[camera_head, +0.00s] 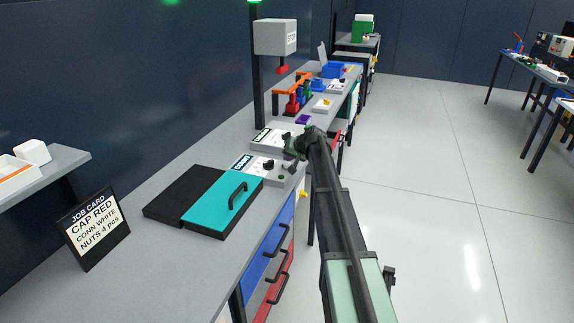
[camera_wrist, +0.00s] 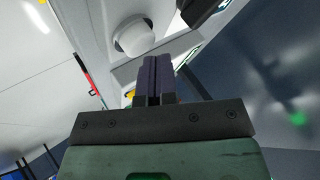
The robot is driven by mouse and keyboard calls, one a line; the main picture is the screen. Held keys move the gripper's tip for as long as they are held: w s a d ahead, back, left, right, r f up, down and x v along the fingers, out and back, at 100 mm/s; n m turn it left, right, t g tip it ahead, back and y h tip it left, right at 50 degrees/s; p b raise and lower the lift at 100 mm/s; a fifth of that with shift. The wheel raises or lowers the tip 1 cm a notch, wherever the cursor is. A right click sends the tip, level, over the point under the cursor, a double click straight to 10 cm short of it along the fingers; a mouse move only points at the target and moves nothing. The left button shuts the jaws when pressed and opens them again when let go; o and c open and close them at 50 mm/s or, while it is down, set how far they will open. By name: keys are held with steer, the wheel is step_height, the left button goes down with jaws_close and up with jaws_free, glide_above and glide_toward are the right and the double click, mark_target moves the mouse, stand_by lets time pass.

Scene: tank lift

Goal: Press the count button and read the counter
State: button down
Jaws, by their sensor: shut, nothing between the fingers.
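A light grey box with a label that seems to read COUNT (camera_head: 243,162) sits on the bench past the teal panel. Dark round parts show on its top. My gripper (camera_head: 290,154) is over the right end of this box, and its fingers are too small there to make out. In the wrist view my gripper (camera_wrist: 154,62) is shut and empty. Its fingertips point at a pale surface just below a white round knob or button (camera_wrist: 134,37). I cannot tell whether they touch it. No counter reading is legible.
A second labelled box (camera_head: 264,138) stands just behind. A teal panel with a black handle (camera_head: 222,203) and a job card (camera_head: 90,227) are nearer on the bench. A grey box with a red button underneath (camera_head: 276,37) hangs on a post.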

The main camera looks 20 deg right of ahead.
mark_target(288, 163)
steer(key=shift+f+b, duration=0.55)
stand_by(0.4)
steer(key=shift+r, duration=0.15)
steer(key=shift+r+p, duration=0.85)
steer(key=shift+p, duration=0.15)
step_height(288, 163, up, 5)
steer(key=p, duration=0.5)
steer(key=shift+r, duration=0.1)
